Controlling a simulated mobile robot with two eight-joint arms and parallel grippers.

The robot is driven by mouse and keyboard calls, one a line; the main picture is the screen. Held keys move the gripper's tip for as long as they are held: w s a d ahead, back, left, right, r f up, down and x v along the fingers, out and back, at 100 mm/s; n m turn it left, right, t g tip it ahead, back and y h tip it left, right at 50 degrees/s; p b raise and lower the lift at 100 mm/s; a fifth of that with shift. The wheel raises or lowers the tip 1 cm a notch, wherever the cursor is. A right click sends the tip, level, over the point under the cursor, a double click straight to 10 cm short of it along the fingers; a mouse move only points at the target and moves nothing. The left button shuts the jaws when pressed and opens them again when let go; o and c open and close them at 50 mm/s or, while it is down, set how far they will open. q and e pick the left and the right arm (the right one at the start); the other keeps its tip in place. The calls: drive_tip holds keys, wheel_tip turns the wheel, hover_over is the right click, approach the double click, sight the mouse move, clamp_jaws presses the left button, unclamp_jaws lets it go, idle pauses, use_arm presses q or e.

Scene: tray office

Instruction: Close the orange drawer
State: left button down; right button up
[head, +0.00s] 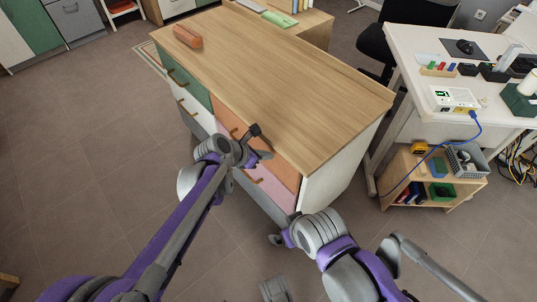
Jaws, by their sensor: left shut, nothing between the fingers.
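The orange drawer (286,170) is the top drawer in the right column of a wooden-topped cabinet (285,75). Its front shows on both sides of my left gripper, and its middle is partly hidden. How far it stands out from the cabinet is hard to tell from above. My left gripper (260,142) is shut and empty in front of the orange drawer, close to the top's front edge. I cannot tell whether it touches the front. My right gripper (277,239) is low, by the cabinet's near lower corner, and its fingers are unclear.
A pink drawer (270,188) is below the orange one. A green drawer (185,82) is to its left. A brown-orange object (187,36) lies on the top. A white desk (420,60) and a low shelf (399,171) stand right. The floor at left is clear.

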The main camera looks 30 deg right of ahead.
use_arm(q)
drive_tip(key=a+f+p+v, duration=0.1)
drive_tip(key=p+v, duration=0.1)
drive_tip(key=v, duration=1)
drive_tip(key=shift+s+a+f, duration=0.15)
drive_tip(key=shift+s+a, duration=0.05)
drive_tip(key=shift+a, duration=0.1)
use_arm(e)
drive_tip(key=r, duration=0.1)
drive_tip(key=s+r, duration=0.1)
drive_tip(key=r, duration=0.1)
drive_tip(key=shift+s+a, duration=0.15)
drive_tip(key=shift+a, duration=0.25)
